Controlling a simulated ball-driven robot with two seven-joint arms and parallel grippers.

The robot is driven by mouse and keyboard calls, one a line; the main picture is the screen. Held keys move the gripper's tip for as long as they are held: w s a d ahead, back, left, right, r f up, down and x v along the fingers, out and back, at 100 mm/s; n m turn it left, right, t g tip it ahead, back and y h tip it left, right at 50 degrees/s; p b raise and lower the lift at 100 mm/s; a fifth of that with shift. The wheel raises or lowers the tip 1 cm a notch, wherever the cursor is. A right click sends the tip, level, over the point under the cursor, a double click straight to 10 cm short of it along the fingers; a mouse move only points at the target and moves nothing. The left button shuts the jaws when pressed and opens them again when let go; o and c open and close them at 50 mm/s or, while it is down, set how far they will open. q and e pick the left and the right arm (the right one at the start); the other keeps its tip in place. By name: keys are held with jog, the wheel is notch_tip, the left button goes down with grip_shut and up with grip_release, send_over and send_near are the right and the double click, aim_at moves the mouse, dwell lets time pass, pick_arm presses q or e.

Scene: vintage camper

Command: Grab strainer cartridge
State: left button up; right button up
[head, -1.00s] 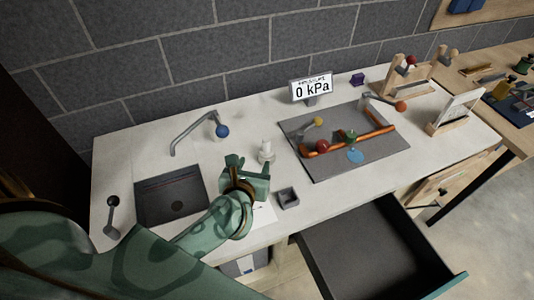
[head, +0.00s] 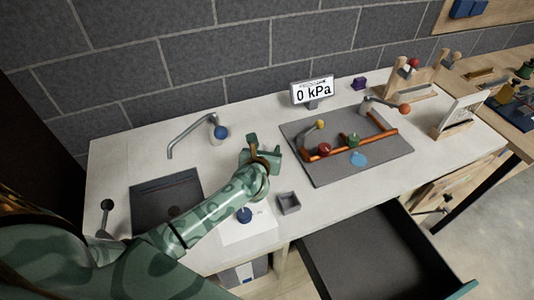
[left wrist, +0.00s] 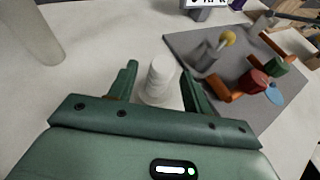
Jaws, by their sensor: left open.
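A white, ribbed upright cylinder, which looks like the strainer cartridge (left wrist: 160,78), stands on the white counter in the left wrist view. My left gripper (left wrist: 159,74) is open, with one finger on each side of the cylinder in that view. A gap shows between the cylinder and the fingers; I cannot tell how far ahead of the fingertips it stands. In the head view my left gripper (head: 262,152) is over the counter between the sink and the grey mat, and it hides the cylinder. My right gripper is not in view.
A grey mat (head: 330,170) with copper pipes and valves lies to the right. A faucet (head: 192,132) and sink (head: 165,200) are left. A small grey box (head: 288,203) sits near the front edge. A drawer (head: 370,260) stands open below. The display (head: 312,91) reads 0 kPa.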

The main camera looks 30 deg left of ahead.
pick_arm(q)
jog(key=shift+x, duration=0.95)
jog(key=c, duration=1.1)
jog(key=shift+o, duration=0.2)
